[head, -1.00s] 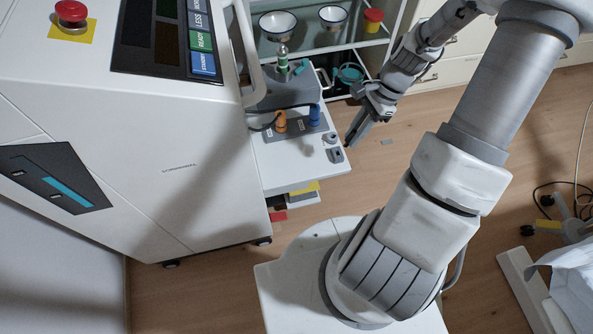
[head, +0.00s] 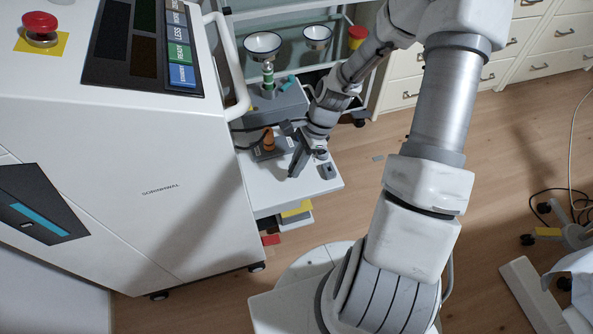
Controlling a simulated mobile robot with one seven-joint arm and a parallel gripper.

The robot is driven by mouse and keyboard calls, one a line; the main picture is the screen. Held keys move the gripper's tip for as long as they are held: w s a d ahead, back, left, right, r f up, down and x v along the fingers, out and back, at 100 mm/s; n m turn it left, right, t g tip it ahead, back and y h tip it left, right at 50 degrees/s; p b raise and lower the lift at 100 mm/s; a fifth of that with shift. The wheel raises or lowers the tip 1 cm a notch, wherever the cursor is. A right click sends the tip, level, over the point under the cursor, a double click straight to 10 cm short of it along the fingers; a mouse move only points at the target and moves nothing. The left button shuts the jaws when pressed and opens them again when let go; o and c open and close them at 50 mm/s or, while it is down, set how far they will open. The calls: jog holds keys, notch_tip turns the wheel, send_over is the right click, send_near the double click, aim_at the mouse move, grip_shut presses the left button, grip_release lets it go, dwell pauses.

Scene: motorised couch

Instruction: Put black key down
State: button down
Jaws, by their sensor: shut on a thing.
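My gripper (head: 297,164) is over the white shelf (head: 258,188) of the trolley, pointing down, with its fingertips low near the shelf top. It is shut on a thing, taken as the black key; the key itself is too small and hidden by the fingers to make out. I cannot tell whether the key touches the shelf.
An orange-handled piece (head: 268,140) stands on a grey base left of my gripper. A grey box (head: 275,105) with a green-banded bottle (head: 268,76) is behind. The big white console (head: 130,200) borders the left. The shelf's front part is clear.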

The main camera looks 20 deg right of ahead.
jog(key=shift+f, duration=1.1)
jog(key=shift+f+b, duration=0.2)
jog(key=shift+b, duration=0.15)
jog(key=c, duration=0.8)
grip_release()
jog(key=shift+c, duration=0.2)
jog(key=shift+r, duration=0.2)
jog(key=p+v, duration=0.4)
jog(key=v, duration=0.8)
